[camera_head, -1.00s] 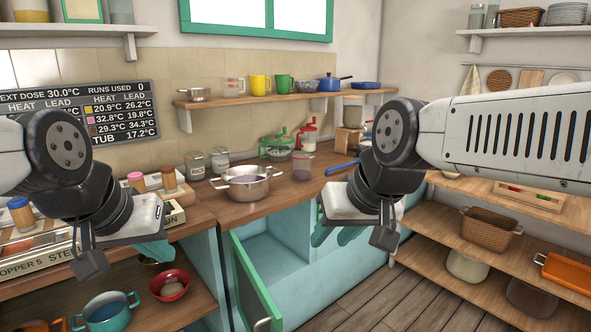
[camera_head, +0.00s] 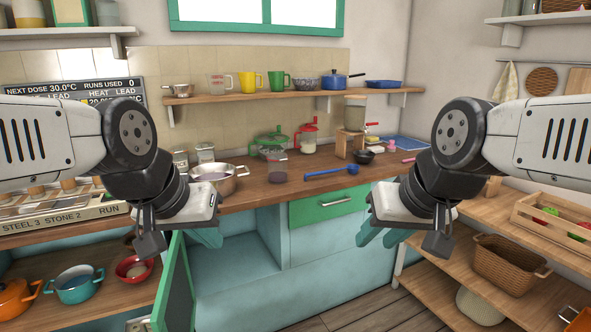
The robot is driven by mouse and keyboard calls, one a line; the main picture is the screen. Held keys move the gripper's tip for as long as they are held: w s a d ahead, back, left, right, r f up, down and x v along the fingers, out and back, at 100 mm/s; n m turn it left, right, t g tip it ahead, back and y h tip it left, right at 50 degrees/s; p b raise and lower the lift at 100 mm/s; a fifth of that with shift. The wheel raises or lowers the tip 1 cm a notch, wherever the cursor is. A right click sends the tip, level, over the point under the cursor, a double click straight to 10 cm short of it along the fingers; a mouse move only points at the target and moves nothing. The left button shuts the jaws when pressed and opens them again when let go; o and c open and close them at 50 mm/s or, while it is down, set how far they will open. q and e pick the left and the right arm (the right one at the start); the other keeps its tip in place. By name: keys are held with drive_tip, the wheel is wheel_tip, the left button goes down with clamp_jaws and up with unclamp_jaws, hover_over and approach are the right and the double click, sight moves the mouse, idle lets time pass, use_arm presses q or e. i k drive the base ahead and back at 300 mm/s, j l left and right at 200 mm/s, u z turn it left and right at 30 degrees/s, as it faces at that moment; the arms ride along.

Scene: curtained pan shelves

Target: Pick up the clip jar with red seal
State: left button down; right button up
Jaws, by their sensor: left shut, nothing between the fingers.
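Two small clip-type jars stand at the back left of the counter: one jar (camera_head: 181,160) and another jar (camera_head: 205,153). No red seal can be made out on either. A clear glass vessel (camera_head: 278,168) with purplish contents stands to their right; its seal cannot be made out. My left gripper (camera_head: 207,238) is shut and empty, in front of the counter below the steel pot. My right gripper (camera_head: 381,236) is open and empty, in front of the counter's right part. Both are apart from the jars.
A steel pot (camera_head: 217,178) stands in front of the jars. An open green cabinet door (camera_head: 175,285) juts out below. A wicker basket (camera_head: 510,260) is on the right shelf.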

sight(277, 171)
drive_tip(key=i+l+u, duration=0.2)
drive_tip(key=i+l, duration=0.8)
drive_tip(key=i, duration=0.65)
drive_tip(key=i+l+u, duration=0.1)
drive_tip(key=i, duration=0.55)
